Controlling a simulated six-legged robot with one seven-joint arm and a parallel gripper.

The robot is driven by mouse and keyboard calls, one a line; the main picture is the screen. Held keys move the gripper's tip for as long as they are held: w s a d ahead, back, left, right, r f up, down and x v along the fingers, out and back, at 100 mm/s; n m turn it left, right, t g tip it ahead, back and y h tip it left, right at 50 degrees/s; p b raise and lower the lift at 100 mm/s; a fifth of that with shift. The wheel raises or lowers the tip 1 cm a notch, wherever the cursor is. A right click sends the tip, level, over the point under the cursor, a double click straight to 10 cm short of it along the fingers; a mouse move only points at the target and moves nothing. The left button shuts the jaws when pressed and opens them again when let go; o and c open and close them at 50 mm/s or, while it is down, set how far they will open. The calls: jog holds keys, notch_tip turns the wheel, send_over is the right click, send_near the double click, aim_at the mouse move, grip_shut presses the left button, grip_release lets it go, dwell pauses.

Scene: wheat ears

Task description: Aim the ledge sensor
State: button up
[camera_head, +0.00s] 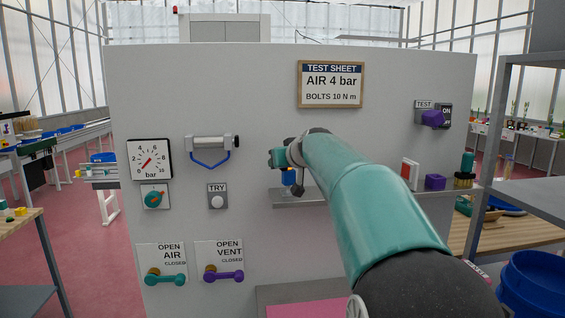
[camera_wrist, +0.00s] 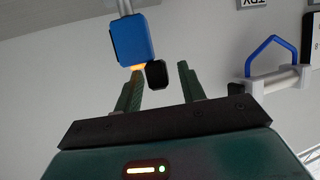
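The ledge sensor (camera_head: 289,177) is a small blue block at the left part of the grey ledge (camera_head: 325,196), partly hidden behind my arm in the head view. In the wrist view the sensor (camera_wrist: 132,40) is a blue block joined to a grey post, with an orange spot at its edge. A small black rounded piece (camera_wrist: 157,73) shows beside the block, between my fingertips in the picture. My gripper (camera_wrist: 160,77) is open, its two green fingers apart; I cannot tell if either touches anything. In the head view my gripper (camera_head: 281,158) is just above the sensor.
The pale panel holds a gauge (camera_head: 150,160), a cylinder with blue handle (camera_head: 211,146), a TRY button (camera_head: 217,201), teal (camera_head: 165,279) and purple (camera_head: 224,276) handles, and a purple TEST switch (camera_head: 432,118). A purple block (camera_head: 434,182) stands on the ledge's right part.

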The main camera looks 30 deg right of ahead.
grip_shut()
jog(key=shift+w+a+f+m+h, duration=0.1)
jog(key=shift+m+h, duration=0.2)
jog(key=shift+g+h, duration=0.3)
jog(key=shift+w+f+m+h, duration=0.1)
jog(key=shift+m+h, duration=0.4)
jog(key=shift+m, duration=0.2)
jog(key=shift+d+m+g+h, duration=0.2)
jog(key=shift+m+g+h, duration=0.2)
grip_release()
jog(key=shift+r, duration=0.2)
